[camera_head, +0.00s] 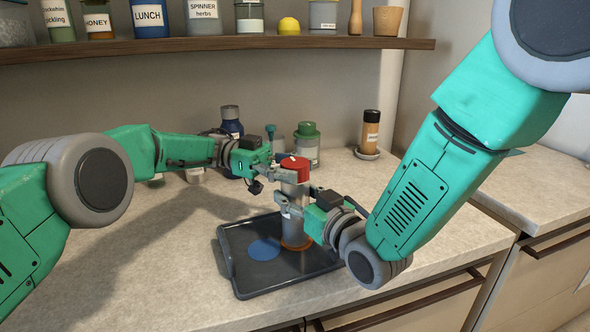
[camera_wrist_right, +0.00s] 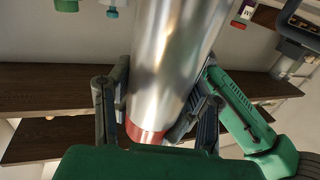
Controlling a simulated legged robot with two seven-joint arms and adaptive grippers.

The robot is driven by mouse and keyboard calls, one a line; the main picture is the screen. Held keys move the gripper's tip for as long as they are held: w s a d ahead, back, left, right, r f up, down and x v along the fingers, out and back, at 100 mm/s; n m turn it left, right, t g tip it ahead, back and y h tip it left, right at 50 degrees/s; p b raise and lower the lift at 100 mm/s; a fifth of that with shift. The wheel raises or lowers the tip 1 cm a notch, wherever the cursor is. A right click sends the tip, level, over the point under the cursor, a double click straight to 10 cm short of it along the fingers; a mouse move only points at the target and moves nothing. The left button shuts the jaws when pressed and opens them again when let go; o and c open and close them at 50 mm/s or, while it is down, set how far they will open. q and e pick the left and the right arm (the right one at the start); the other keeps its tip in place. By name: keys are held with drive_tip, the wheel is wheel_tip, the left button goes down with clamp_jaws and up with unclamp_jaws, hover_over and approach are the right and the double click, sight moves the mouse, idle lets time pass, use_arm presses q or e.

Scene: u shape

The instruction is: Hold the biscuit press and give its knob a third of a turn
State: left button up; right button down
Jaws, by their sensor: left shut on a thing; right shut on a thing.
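The biscuit press (camera_head: 294,230) is a tall metal cylinder with a red knob (camera_head: 295,163) on top and an orange ring at its foot. It stands upright on a dark tray (camera_head: 232,262). My left gripper (camera_head: 288,170) is shut on the red knob from the left. My right gripper (camera_head: 293,203) is shut around the cylinder's body from the right, below the knob. In the right wrist view the shiny cylinder (camera_wrist_right: 170,65) lies between the dark fingers of my right gripper (camera_wrist_right: 160,105), with a red part (camera_wrist_right: 146,132) at its lower end in the picture.
A flat blue disc (camera_head: 264,250) lies on the tray left of the press. Behind stand a green-lidded jar (camera_head: 306,145), a blue bottle (camera_head: 231,125) and a brown bottle (camera_head: 370,130). A shelf (camera_head: 230,43) with several containers runs above. The counter's front left is clear.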

sight(296, 162)
use_arm(q)
drive_tip(key=o, duration=1.2)
drive_tip(key=shift+o, duration=0.2)
wheel_tip(296, 162, up, 10)
drive_tip(key=shift+f, duration=0.1)
